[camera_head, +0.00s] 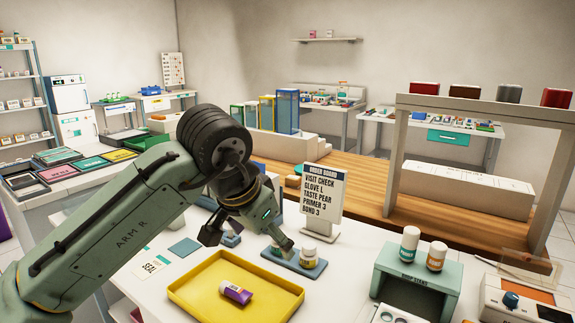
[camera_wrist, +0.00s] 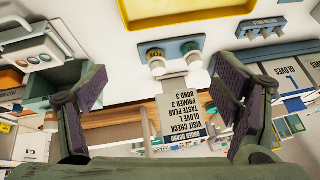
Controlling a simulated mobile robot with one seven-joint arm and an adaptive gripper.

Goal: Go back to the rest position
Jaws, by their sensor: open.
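My gripper (camera_head: 247,241) is open and empty above the white table, its two fingers spread wide in the wrist view (camera_wrist: 163,85). It hangs behind the yellow tray (camera_head: 204,303), with one finger close to a small blue holder (camera_head: 292,264). The wrist view shows two bottles there, one with a yellow-brown label (camera_wrist: 156,66) and one with a green mark (camera_wrist: 194,66); my finger partly hides the other in the head view. A purple-and-white tube (camera_head: 236,293) lies in the yellow tray.
An order board (camera_head: 322,191) stands upright just right of my gripper. A green drop stand (camera_head: 418,270) with two bottles on top is further right. A blue card (camera_head: 184,247) and a seal card (camera_head: 152,265) lie left of the gripper.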

